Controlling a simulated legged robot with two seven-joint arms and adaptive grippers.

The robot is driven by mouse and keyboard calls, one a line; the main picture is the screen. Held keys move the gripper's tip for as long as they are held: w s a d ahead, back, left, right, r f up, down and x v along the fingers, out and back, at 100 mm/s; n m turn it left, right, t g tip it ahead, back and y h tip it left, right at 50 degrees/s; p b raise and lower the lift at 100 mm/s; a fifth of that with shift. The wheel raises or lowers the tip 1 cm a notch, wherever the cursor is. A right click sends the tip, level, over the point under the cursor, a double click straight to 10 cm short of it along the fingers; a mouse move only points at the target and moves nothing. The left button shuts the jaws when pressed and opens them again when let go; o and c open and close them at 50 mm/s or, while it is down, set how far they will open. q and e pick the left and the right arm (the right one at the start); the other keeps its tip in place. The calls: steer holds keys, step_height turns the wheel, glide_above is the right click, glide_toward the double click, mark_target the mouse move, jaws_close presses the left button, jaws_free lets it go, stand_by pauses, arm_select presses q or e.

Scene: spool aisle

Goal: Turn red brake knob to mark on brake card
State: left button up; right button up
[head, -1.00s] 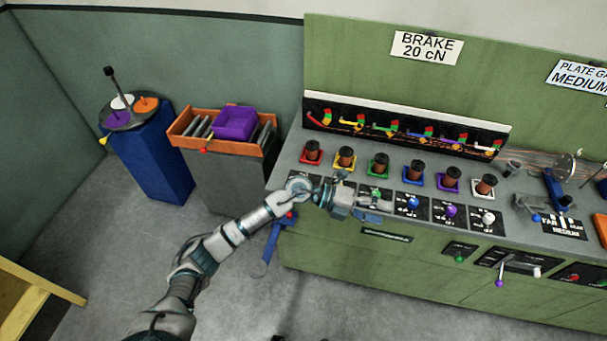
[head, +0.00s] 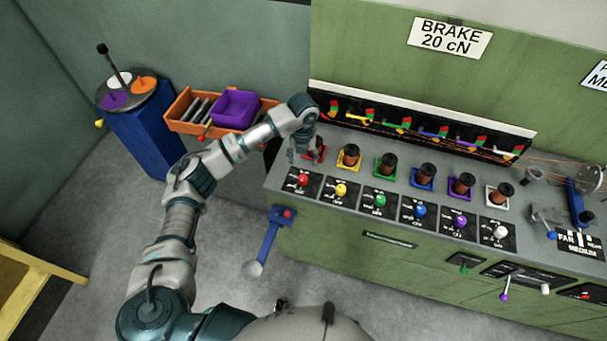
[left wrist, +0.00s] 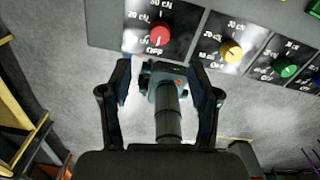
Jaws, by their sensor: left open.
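The red brake knob (head: 303,181) is at the left end of a row of coloured knobs on the bench's front edge. In the left wrist view the red knob (left wrist: 160,34) sits on a black plate marked OFF, 20 cN and 30 cN; its white pointer mark seems to face OFF. The brake card (head: 450,37) reads "BRAKE 20 cN". My left gripper (head: 304,157) points down just behind the red knob, by the red-based spool, which it partly hides. In the left wrist view its fingers (left wrist: 164,76) are apart, with the knob beyond their tips. My right gripper is out of view.
A yellow knob (head: 341,189) is right beside the red one. Spools stand behind the knobs, including the yellow-based one (head: 349,157). A blue lever (head: 271,237) hangs on the bench's left front. An orange tray (head: 183,109) stands left of the bench.

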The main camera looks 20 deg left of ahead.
mark_target(303, 177)
arm_select(q)
step_height(303, 177, down, 8)
steer(key=shift+w, duration=0.1)
step_height(303, 177, down, 2)
steer(key=shift+a+f, duration=0.1)
steer(key=shift+a, duration=0.05)
steer(key=shift+f, duration=0.3)
steer(key=c, duration=1.2)
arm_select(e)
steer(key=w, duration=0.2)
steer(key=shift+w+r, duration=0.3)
